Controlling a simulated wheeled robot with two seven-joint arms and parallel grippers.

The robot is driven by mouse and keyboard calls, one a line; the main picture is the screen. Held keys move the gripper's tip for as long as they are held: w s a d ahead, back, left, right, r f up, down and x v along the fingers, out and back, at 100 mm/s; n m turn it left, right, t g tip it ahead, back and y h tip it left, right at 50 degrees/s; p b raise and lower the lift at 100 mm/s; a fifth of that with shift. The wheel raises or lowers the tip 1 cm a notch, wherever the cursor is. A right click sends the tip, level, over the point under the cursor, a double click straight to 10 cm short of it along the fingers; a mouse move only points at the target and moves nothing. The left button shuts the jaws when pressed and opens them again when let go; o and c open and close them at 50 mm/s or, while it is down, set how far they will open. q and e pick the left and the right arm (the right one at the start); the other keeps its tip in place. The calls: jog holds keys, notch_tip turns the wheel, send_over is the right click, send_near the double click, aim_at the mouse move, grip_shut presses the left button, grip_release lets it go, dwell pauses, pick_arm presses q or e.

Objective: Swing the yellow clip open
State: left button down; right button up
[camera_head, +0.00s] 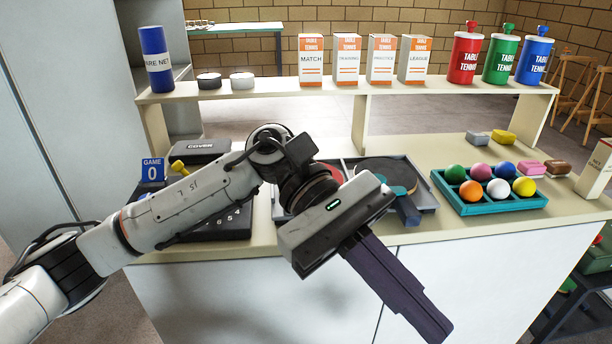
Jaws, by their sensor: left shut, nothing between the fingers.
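A small yellow piece with a rounded end (179,167) stands out at the left of the counter, behind my left forearm. It looks like the yellow clip, but my arm hides part of it and its position is hard to tell. My left gripper (432,324) is shut and empty, its long dark fingers pointing down and right over the counter's front edge. It is well to the right of the yellow piece and does not touch it. My right gripper is not in view.
A black numbered board (225,226) lies partly under my left arm, beside a blue scoreboard card (152,170). A grey tray (428,200) with paddles lies behind my gripper. A teal tray (482,208) of coloured balls sits right. A shelf (280,88) with boxes and canisters spans the back.

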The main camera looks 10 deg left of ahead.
pick_arm(q)
jog(key=d+r+n+h, duration=0.3)
jog(key=n+h, duration=0.3)
jog(key=w+a+n+t+h, duration=0.3)
jog(key=w+n+t+h, duration=0.55)
jog(key=n+t, duration=1)
jog(key=w+a+f+n+t+y, duration=0.2)
jog(key=a+f+n+t+y, duration=0.1)
jog(key=f+n+y, duration=0.4)
jog(key=w+a+f+n+t+y, duration=0.25)
jog(key=a+f+n, duration=0.2)
jog(key=n, duration=0.45)
jog(key=w+a+f+n+t+y, duration=0.2)
jog(key=f+n+y, duration=0.4)
jog(key=n, duration=0.2)
jog(key=s+a+f+n+g+y, duration=0.2)
jog(key=s+a+f+n, duration=0.1)
jog(key=s+f, duration=0.3)
jog(key=s+a+f+n+g+y, duration=0.3)
jog(key=s+f+n, duration=0.3)
jog(key=f, duration=0.5)
jog(key=s+a+f+n+g+y, duration=0.2)
jog(key=s+a+f+n+g, duration=0.1)
jog(key=f, duration=0.6)
jog(key=s+a+n, duration=0.1)
jog(key=s+a, duration=0.1)
jog(key=s, duration=0.1)
jog(key=shift+s+a+f, duration=0.15)
jog(key=shift+a+f, duration=0.05)
